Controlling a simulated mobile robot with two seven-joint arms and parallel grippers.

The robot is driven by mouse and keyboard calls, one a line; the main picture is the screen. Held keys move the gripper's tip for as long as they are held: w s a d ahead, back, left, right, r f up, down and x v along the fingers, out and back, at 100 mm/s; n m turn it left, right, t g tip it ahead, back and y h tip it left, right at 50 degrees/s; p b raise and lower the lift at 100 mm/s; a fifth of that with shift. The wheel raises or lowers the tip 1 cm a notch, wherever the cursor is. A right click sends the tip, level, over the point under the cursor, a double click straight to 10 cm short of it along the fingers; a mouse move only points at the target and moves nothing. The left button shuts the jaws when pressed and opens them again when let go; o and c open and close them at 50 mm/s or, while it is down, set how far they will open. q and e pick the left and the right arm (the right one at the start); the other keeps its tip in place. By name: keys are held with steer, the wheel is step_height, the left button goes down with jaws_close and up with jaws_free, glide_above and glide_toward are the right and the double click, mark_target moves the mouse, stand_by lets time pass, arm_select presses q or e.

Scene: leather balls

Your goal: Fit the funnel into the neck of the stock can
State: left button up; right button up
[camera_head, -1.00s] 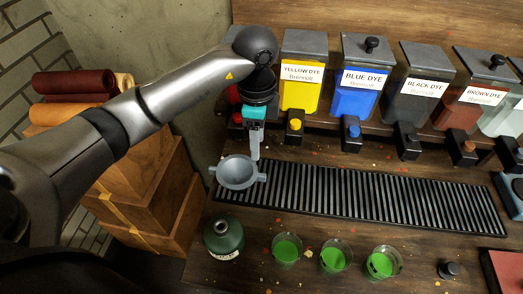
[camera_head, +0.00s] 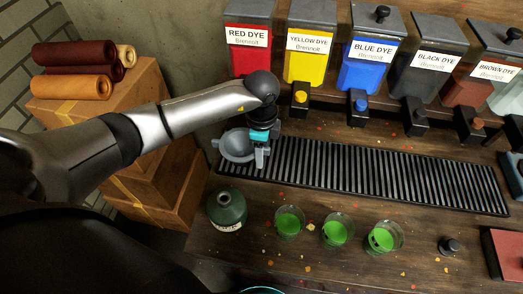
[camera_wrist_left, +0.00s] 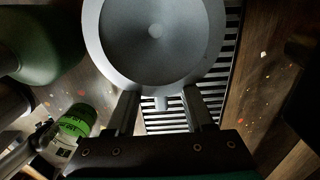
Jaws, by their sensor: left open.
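The grey funnel (camera_head: 237,146) rests with its bowl up at the left end of the black ribbed mat. It fills the top of the left wrist view (camera_wrist_left: 155,40). The stock can (camera_head: 227,208), dark green and round with an open dark neck, stands on the bench in front of it. My left gripper (camera_head: 261,158) is at the funnel's right side. In the left wrist view its two open fingers (camera_wrist_left: 159,103) stand either side of a small tab on the funnel's rim, with gaps visible. The funnel's spout is hidden. My right gripper is not in view.
Glasses of green liquid (camera_head: 289,221) stand right of the can. The ribbed mat (camera_head: 380,177) is otherwise bare. Dye dispensers (camera_head: 306,50) line the back, with taps overhanging. A dark stopper (camera_head: 449,246) and a red pad (camera_head: 508,250) lie at right. Leather rolls (camera_head: 75,88) sit on boxes at left.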

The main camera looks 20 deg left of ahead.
arm_select(q)
jaws_close()
stand_by(0.4)
